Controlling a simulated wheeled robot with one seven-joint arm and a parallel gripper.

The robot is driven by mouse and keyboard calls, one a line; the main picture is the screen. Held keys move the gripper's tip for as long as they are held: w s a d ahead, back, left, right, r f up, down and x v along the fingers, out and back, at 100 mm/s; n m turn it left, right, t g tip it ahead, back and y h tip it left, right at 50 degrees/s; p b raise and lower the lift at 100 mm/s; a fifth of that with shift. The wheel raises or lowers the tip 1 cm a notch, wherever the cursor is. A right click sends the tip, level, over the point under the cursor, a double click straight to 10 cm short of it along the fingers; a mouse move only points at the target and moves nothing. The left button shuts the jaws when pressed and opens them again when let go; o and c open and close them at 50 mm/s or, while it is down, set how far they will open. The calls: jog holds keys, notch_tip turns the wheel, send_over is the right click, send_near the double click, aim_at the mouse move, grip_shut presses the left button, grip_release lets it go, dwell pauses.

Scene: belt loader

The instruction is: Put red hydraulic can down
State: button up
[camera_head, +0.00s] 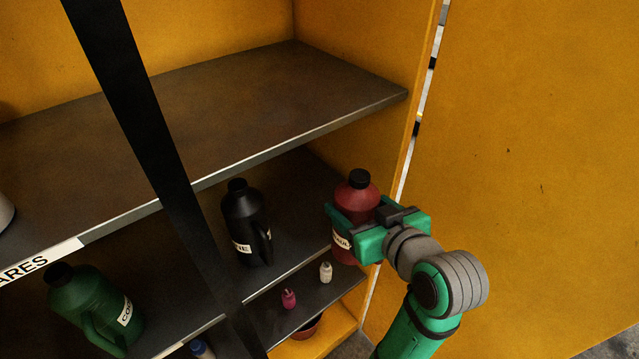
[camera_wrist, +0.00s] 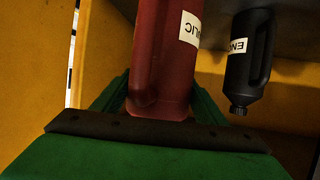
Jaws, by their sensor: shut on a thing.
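The red hydraulic can (camera_head: 357,192) has a black cap and a white label, and stands upright in my gripper (camera_head: 350,215). My gripper is shut around the can's body, at the right front of the cabinet's middle shelf (camera_head: 297,240). In the wrist view the red can (camera_wrist: 165,60) fills the middle between the green jaws (camera_wrist: 160,110), with part of its label showing. I cannot tell whether the can's base touches the shelf.
A black bottle (camera_head: 243,222) stands on the same shelf to the left; it also shows in the wrist view (camera_wrist: 250,60). A green can (camera_head: 92,308) stands further left, beyond a dark post (camera_head: 140,110). Small pink (camera_head: 288,299) and white (camera_head: 326,271) bottles stand lower. The upper shelf (camera_head: 230,110) is mostly bare.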

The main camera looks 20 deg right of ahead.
jog(key=w+r+x, duration=0.1)
jog(key=r+x, duration=0.1)
jog(key=x, duration=1.3)
jog(key=shift+w+r, duration=0.25)
jog(key=shift+w, duration=0.2)
jog(key=shift+a+f, duration=0.1)
jog(key=shift+a, duration=0.05)
jog(key=o, duration=1.8)
jog(key=shift+f, duration=0.15)
jog(key=o, duration=0.3)
jog(key=shift+w, duration=0.15)
jog(key=v, duration=1.2)
